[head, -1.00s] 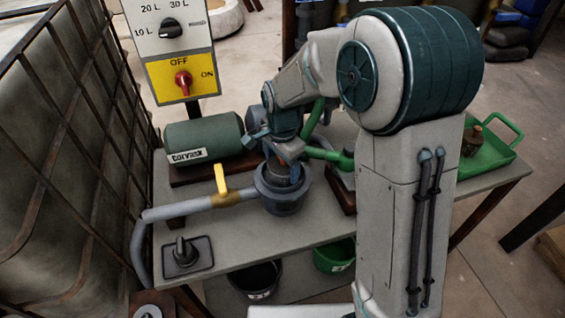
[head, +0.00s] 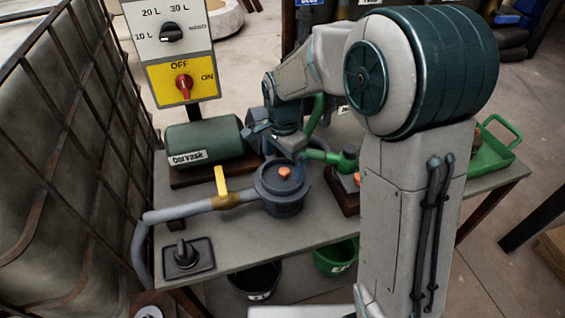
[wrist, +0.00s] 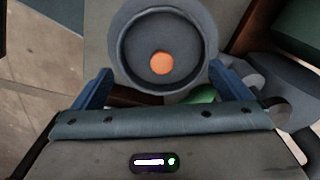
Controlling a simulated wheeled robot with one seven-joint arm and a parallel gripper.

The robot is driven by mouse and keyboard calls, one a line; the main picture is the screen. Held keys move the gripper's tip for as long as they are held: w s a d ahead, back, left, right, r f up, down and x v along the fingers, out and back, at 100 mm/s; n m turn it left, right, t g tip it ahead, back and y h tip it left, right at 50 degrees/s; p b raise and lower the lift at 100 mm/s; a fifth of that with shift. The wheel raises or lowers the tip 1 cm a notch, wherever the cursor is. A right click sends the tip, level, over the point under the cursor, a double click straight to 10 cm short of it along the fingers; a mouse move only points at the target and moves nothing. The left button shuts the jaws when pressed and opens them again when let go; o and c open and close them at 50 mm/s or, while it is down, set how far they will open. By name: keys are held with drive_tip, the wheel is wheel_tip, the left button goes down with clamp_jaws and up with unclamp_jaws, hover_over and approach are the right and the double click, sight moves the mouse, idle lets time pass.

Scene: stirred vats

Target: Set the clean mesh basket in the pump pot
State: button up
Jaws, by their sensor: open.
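The pump pot (head: 283,203) is a round dark grey vessel on the bench, joined to the grey hose. It also shows in the wrist view (wrist: 205,40). An orange knob (head: 284,173) stands up at the middle of its mouth, on a grey round piece inside the rim. This fits the mesh basket sitting in the pot, but no mesh can be made out. In the wrist view, the orange knob (wrist: 162,63) lies inside the pot's ring, ahead of and between my fingers. My gripper (wrist: 160,88) is open and empty, above and just behind the pot, apart from the knob.
A grey hose with a yellow-handled valve (head: 222,188) runs left from the pot. A green motor (head: 204,142) and green pipe (head: 330,157) stand close behind. A green tray (head: 496,153) is at the right, partly hidden by my arm. Buckets (head: 256,280) stand below.

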wheel_tip(320, 180, up, 10)
drive_tip(key=s+d+n+t, duration=0.1)
drive_tip(key=s+d+n, duration=0.4)
drive_tip(key=s, duration=0.4)
drive_tip(key=s+d+f+n+t, duration=0.1)
drive_tip(key=s+d+n, duration=0.4)
drive_tip(key=s+d, duration=0.3)
drive_tip(key=shift+s+d+f+t+p, duration=0.15)
drive_tip(key=shift+s+d+t+p, duration=0.2)
drive_tip(key=shift+s, duration=0.4)
drive_tip(key=shift+a, duration=0.1)
